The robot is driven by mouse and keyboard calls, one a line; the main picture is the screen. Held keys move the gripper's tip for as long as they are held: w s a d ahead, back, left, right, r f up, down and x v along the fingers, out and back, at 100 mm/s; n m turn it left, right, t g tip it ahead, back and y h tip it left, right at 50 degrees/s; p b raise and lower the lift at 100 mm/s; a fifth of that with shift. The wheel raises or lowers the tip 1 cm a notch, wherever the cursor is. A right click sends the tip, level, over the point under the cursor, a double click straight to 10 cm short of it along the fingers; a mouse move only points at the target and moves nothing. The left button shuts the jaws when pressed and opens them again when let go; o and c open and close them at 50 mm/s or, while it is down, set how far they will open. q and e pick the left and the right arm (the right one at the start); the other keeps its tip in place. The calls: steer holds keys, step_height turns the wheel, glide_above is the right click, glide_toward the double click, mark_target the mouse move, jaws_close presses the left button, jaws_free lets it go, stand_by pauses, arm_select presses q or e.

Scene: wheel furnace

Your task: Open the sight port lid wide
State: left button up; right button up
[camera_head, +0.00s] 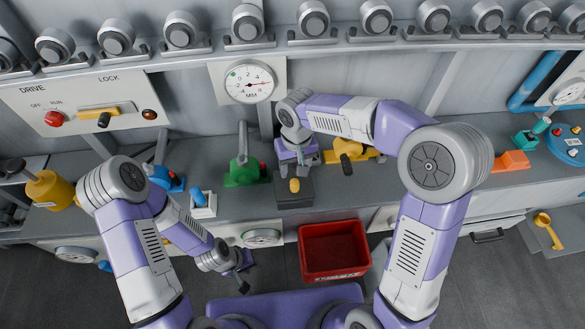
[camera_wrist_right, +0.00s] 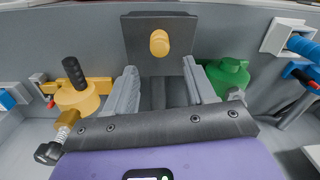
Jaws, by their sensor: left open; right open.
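The sight port lid (camera_head: 293,200) appears as a dark square plate with a yellow knob (camera_head: 294,185) at the bench's front middle. In the right wrist view the lid (camera_wrist_right: 135,40) is at top centre, its yellow knob (camera_wrist_right: 159,43) facing the camera. My right gripper (camera_head: 299,160) is just on the wall side of the lid. Its open fingers (camera_wrist_right: 161,85) sit apart below the knob in the wrist view, with a dark grey part between them; I cannot tell whether they touch the lid. My left gripper (camera_head: 241,270) hangs low, open and empty, off the bench's front.
A green valve (camera_head: 243,171) stands left of the lid and a yellow valve (camera_head: 347,155) right of it, close to my right gripper. A red bin (camera_head: 334,250) is below in front. A dial gauge (camera_head: 249,82) is on the wall behind.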

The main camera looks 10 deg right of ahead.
mark_target(294, 181)
steer(key=f, duration=0.2)
steer(key=f+b, duration=0.1)
steer(key=f, duration=0.3)
steer(key=shift+s+a+f, duration=0.1)
steer(key=shift+s+f, duration=0.25)
steer(key=shift+s, duration=0.05)
jaws_close()
